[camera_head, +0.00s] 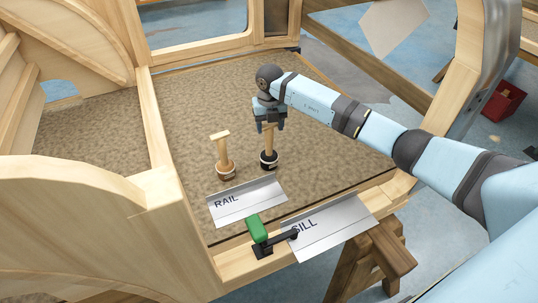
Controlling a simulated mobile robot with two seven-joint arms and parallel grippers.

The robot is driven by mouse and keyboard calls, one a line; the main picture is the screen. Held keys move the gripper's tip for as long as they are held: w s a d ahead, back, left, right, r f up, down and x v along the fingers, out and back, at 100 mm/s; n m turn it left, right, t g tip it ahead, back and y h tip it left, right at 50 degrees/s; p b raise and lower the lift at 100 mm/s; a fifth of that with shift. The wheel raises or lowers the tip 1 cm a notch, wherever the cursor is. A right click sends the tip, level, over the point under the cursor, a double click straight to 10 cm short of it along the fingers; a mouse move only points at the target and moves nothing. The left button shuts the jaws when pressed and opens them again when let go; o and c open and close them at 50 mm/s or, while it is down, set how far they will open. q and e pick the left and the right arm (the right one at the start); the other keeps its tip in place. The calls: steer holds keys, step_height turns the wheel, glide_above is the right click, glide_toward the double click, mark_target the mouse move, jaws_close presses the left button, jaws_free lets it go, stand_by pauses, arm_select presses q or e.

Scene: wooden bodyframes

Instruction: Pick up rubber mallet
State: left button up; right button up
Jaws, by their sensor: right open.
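The rubber mallet (269,160) stands upright on the carpeted floor panel, black head down and pale wooden handle up. My right gripper (268,126) is above it, pointing down, with its fingers open around the upper part of the handle. I cannot tell whether the fingers touch the handle. The top of the handle is hidden by the gripper. My left gripper is not in view.
A second wooden tool (224,168) stands upright just left of the mallet. Metal plates marked RAIL (247,203) and SILL (335,227) lie in front, beside a green-handled clamp (257,230). Wooden frame members (157,150) border the carpet (330,145), which is clear behind and to the right.

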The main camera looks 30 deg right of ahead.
mark_target(269, 134)
steer(key=f, duration=0.3)
steer(key=shift+a+f, duration=0.2)
steer(key=shift+f, duration=0.2)
steer(key=c, duration=1)
steer(key=shift+r, duration=0.1)
